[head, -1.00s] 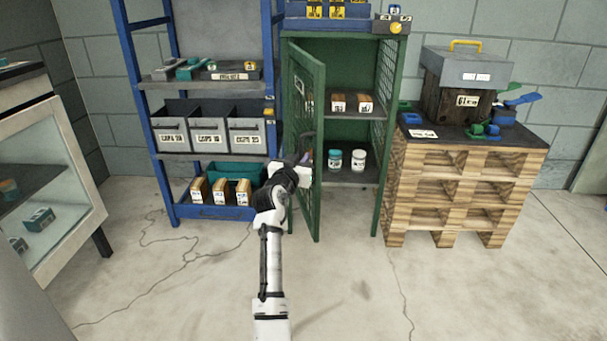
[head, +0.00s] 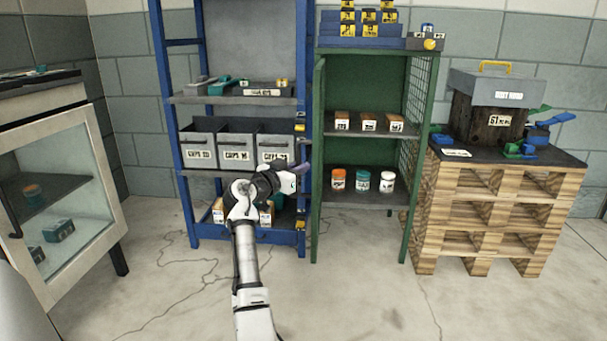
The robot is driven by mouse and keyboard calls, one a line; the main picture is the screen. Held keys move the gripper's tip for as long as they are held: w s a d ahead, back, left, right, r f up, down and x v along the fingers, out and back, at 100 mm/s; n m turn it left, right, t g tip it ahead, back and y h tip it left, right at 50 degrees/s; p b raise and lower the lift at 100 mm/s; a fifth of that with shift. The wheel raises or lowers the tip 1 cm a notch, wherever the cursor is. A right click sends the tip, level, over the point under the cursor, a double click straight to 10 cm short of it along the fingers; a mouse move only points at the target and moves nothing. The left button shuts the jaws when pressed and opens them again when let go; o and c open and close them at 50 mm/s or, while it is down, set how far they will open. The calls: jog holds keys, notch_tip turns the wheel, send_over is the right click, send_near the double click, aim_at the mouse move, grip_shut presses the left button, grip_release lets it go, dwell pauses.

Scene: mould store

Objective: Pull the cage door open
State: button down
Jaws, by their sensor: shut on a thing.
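The green cage (head: 408,200) stands in the middle with its front open. Its door (head: 317,160) stands out from the left side and shows nearly edge-on, as a thin green strip. My gripper (head: 304,176) is at the door's left face, shut on the door's handle; the fingertips and handle are small and partly hidden by my wrist. Inside the cage, several brown boxes (head: 369,121) sit on the upper shelf, and an orange jar (head: 338,180), a teal jar (head: 362,181) and a white jar (head: 387,182) stand on the lower shelf.
A blue rack (head: 186,190) with grey bins (head: 236,154) stands close on the left, behind my arm. A pallet stack (head: 490,210) stands right of the cage. A glass-fronted cabinet (head: 118,200) is at far left. The floor in front is clear.

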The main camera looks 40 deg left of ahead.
jog(key=shift+a, duration=0.1)
dwell(0.3)
jog(key=c, duration=1.5)
grip_release()
jog(key=shift+c, duration=0.2)
jog(key=shift+s, duration=0.1)
